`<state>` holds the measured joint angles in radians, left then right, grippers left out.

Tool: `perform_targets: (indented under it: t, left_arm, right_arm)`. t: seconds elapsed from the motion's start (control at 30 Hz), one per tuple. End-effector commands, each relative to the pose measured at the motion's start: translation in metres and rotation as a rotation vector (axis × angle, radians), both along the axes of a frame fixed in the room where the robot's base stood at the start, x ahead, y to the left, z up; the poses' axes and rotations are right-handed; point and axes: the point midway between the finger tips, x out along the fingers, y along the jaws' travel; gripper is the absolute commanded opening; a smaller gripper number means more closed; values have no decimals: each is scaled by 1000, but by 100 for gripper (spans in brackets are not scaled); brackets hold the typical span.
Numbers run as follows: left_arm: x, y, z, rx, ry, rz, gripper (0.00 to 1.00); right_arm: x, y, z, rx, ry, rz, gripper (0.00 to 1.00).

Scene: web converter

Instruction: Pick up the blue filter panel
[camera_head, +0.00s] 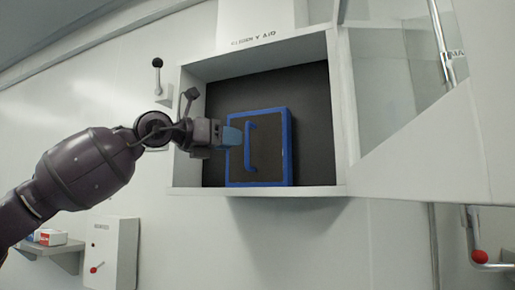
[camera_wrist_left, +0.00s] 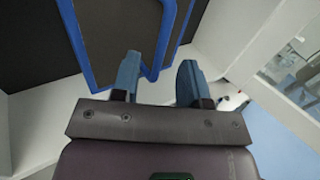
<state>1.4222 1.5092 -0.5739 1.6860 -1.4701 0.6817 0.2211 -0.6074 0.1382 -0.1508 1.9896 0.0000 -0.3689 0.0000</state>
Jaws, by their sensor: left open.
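The blue filter panel (camera_head: 272,135) stands upright in an open white wall box, with a dark face, a blue rim and a vertical blue handle (camera_head: 248,147). My left gripper (camera_head: 234,136) is in front of the panel's left part, its blue fingertips just left of the handle. In the left wrist view, the panel (camera_wrist_left: 115,30) fills the top left, and the two fingers of my left gripper (camera_wrist_left: 158,82) are apart with nothing held between them. I cannot tell whether a fingertip touches the panel. The right gripper is not in view.
The white box's rim (camera_head: 255,191) surrounds the panel. A white open door (camera_head: 425,150) stands to the right. A black-knobbed lever (camera_head: 157,75) is on the wall at left. A switch box (camera_head: 112,245) and a shelf with small boxes (camera_head: 50,237) are lower left.

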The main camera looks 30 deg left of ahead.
Motion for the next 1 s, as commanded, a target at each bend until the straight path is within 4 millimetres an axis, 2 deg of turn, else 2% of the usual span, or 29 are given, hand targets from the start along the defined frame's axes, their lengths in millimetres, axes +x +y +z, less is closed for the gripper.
perform_targets:
  t: [0.2, 0.4, 0.67, 0.93, 1.0]
  left_arm:
    - [22, -16, 9, -2, -1, -3, 41]
    - [40, -25, 6, -2, 1, -2, 41]
    - [42, -26, 5, -1, 2, -1, 41]
    - [42, -26, 5, -1, 2, -1, 1]
    - [42, -26, 5, -1, 2, -1, 0]
  right_arm:
    - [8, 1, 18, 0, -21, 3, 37]
    - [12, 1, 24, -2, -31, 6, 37]
    - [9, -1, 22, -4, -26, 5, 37]
    - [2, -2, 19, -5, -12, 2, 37]
    - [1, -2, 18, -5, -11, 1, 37]
